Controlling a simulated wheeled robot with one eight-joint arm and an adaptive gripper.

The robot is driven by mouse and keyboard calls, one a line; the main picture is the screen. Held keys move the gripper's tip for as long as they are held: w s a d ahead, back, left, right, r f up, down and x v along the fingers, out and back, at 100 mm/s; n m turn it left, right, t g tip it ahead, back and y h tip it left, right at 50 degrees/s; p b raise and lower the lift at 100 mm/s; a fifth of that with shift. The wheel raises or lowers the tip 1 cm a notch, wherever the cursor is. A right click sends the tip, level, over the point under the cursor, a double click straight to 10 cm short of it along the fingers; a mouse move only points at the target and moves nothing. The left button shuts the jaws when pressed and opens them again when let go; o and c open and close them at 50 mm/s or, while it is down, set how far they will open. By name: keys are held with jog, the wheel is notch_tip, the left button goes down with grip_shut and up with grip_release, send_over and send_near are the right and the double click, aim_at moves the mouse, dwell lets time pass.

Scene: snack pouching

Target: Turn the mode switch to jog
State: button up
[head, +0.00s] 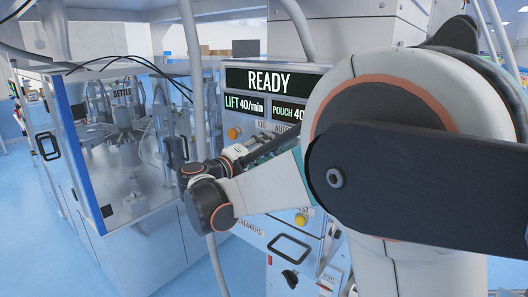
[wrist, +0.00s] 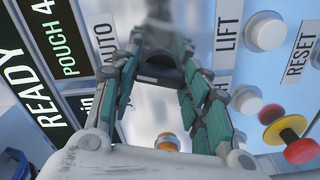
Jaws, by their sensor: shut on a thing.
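The control panel (head: 317,78) carries the mode switch, with JOG and AUTO labels above it in the head view. In the wrist view the AUTO label (wrist: 106,38) shows left of my gripper (wrist: 160,72). Its two green-padded fingers stand on either side of a dark knob (wrist: 158,68), apparently the mode switch, and are shut on it. The knob's pointer and exact setting cannot be made out. In the head view my gripper (head: 284,146) is at the panel just below the labels, and my arm hides the switch.
The display (head: 270,80) reads READY, with LIFT and POUCH rates below. A white LIFT button (wrist: 268,31), another white button (wrist: 246,99) and a red-and-yellow stop button (wrist: 290,136) are near the fingers. A glass-walled machine (head: 125,140) stands left; blue floor is clear before it.

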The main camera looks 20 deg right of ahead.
jog(key=n+b, duration=0.1)
jog(key=n, duration=1)
jog(key=shift+n, duration=0.4)
dwell(0.3)
jog(key=o, duration=1.1)
jog(key=shift+c, duration=0.2)
jog(key=v, duration=1.2)
